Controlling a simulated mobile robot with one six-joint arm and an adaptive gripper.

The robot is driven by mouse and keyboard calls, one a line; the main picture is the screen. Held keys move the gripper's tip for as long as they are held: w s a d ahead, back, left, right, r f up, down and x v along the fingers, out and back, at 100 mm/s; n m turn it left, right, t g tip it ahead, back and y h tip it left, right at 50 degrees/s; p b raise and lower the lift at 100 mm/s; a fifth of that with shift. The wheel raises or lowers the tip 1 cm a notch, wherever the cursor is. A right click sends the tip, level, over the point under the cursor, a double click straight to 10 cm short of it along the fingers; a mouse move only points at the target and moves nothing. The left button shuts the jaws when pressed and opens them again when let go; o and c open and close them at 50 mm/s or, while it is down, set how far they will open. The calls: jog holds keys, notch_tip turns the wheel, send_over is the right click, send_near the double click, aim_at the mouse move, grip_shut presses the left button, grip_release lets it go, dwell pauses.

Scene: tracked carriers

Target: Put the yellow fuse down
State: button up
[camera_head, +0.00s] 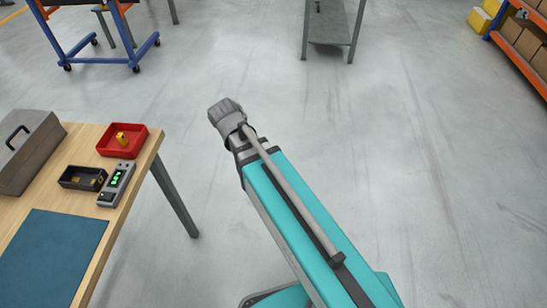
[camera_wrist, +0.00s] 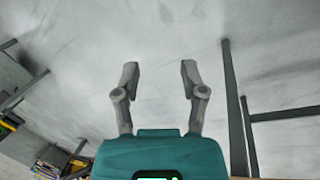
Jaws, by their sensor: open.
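The yellow fuse (camera_head: 122,138) is in a shallow red tray (camera_head: 140,134) near the far right corner of a wooden table at the left of the head view. My gripper (camera_wrist: 160,72) shows in the wrist view with its two fingers spread apart and nothing between them; only grey floor shows beyond. In the head view my arm reaches out over open floor to the right of the table, well apart from the fuse. The fingers cannot be made out clearly there.
On the table (camera_head: 92,141) are a black open box (camera_head: 71,183) holding small yellowish parts, a grey device with green lights (camera_head: 117,180), a grey toolbox (camera_head: 32,158) and a blue mat (camera_head: 50,260). A blue cart, grey bench and orange shelving stand farther back. The floor between is clear.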

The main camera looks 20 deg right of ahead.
jog(key=s+d+m+g+y, duration=0.1)
jog(key=s+d+m+y, duration=0.2)
jog(key=s+d+m, duration=0.2)
jog(key=d+m, duration=0.2)
jog(key=shift+s+d+f, duration=0.2)
jog(key=shift+d+f, duration=0.15)
jog(key=shift+f, duration=0.05)
